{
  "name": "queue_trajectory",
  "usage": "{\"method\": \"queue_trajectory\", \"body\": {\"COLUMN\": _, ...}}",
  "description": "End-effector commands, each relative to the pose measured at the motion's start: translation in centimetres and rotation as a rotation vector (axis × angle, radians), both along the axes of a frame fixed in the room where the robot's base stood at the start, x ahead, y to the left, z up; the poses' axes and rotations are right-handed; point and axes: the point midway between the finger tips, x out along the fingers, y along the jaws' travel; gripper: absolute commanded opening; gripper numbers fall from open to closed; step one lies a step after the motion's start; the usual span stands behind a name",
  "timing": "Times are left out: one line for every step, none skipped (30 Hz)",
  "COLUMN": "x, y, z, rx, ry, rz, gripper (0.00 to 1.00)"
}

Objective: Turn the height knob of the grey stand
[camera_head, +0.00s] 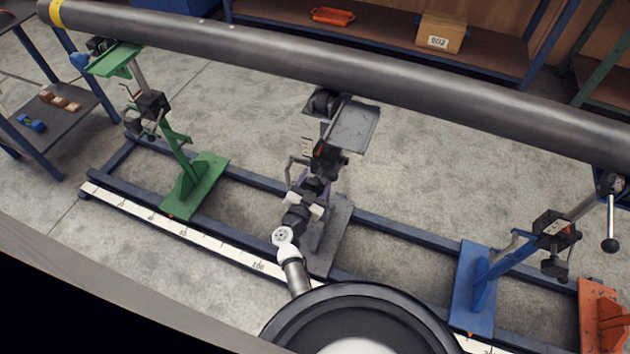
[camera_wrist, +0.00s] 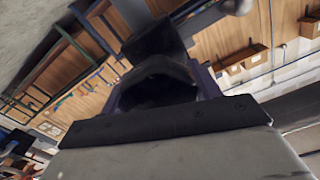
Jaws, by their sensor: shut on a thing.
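The grey stand (camera_head: 335,232) is at the middle of the head view, its foot plate on the rail frame. Its grey top plate (camera_head: 357,126) and dark roller (camera_head: 322,103) are under the pipe. My gripper (camera_head: 316,180) is at the stand's column, at mid height, partly hidden by my own arm. In the wrist view a dark rounded knob (camera_wrist: 157,86) sits between the purple-edged fingers, and my gripper is shut on it. The knob is mostly hidden in the head view, and its turn angle cannot be told.
A long grey pipe (camera_head: 390,82) crosses above. A green stand (camera_head: 195,185) is to the left, a blue stand (camera_head: 473,288) and an orange stand (camera_head: 601,318) to the right. A white scale (camera_head: 185,232) runs along the front rail. Shelves stand behind.

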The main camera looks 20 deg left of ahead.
Motion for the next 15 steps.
{"method": "queue_trajectory", "body": {"x": 0.04, "y": -0.10, "z": 0.08, "rx": 0.038, "ry": -0.002, "rz": -0.002, "gripper": 0.39}}
{"method": "queue_trajectory", "body": {"x": 0.03, "y": -0.09, "z": 0.08, "rx": 0.065, "ry": -0.003, "rz": -0.002, "gripper": 0.39}}
{"method": "queue_trajectory", "body": {"x": 0.04, "y": -0.12, "z": 0.06, "rx": 0.101, "ry": -0.004, "rz": -0.002, "gripper": 0.39}}
{"method": "queue_trajectory", "body": {"x": 0.03, "y": -0.11, "z": 0.04, "rx": 0.130, "ry": -0.005, "rz": -0.002, "gripper": 0.39}}
{"method": "queue_trajectory", "body": {"x": 0.03, "y": -0.11, "z": 0.02, "rx": 0.159, "ry": -0.006, "rz": -0.002, "gripper": 0.39}}
{"method": "queue_trajectory", "body": {"x": 0.03, "y": -0.12, "z": 0.00, "rx": 0.197, "ry": -0.007, "rz": -0.002, "gripper": 0.39}}
{"method": "queue_trajectory", "body": {"x": 0.03, "y": -0.11, "z": -0.01, "rx": 0.226, "ry": -0.008, "rz": -0.002, "gripper": 0.39}}
{"method": "queue_trajectory", "body": {"x": 0.02, "y": -0.11, "z": -0.03, "rx": 0.254, "ry": -0.008, "rz": -0.002, "gripper": 0.39}}
{"method": "queue_trajectory", "body": {"x": 0.03, "y": -0.11, "z": -0.04, "rx": 0.293, "ry": -0.009, "rz": -0.002, "gripper": 0.39}}
{"method": "queue_trajectory", "body": {"x": 0.03, "y": -0.13, "z": -0.05, "rx": 0.321, "ry": -0.011, "rz": -0.002, "gripper": 0.39}}
{"method": "queue_trajectory", "body": {"x": 0.02, "y": -0.10, "z": -0.07, "rx": 0.350, "ry": -0.011, "rz": -0.002, "gripper": 0.39}}
{"method": "queue_trajectory", "body": {"x": 0.02, "y": -0.12, "z": -0.08, "rx": 0.388, "ry": -0.013, "rz": -0.002, "gripper": 0.39}}
{"method": "queue_trajectory", "body": {"x": 0.02, "y": -0.13, "z": -0.10, "rx": 0.417, "ry": -0.014, "rz": -0.002, "gripper": 0.39}}
{"method": "queue_trajectory", "body": {"x": 0.01, "y": -0.09, "z": -0.11, "rx": 0.445, "ry": -0.015, "rz": -0.001, "gripper": 0.39}}
{"method": "queue_trajectory", "body": {"x": 0.01, "y": -0.11, "z": -0.12, "rx": 0.483, "ry": -0.016, "rz": -0.001, "gripper": 0.39}}
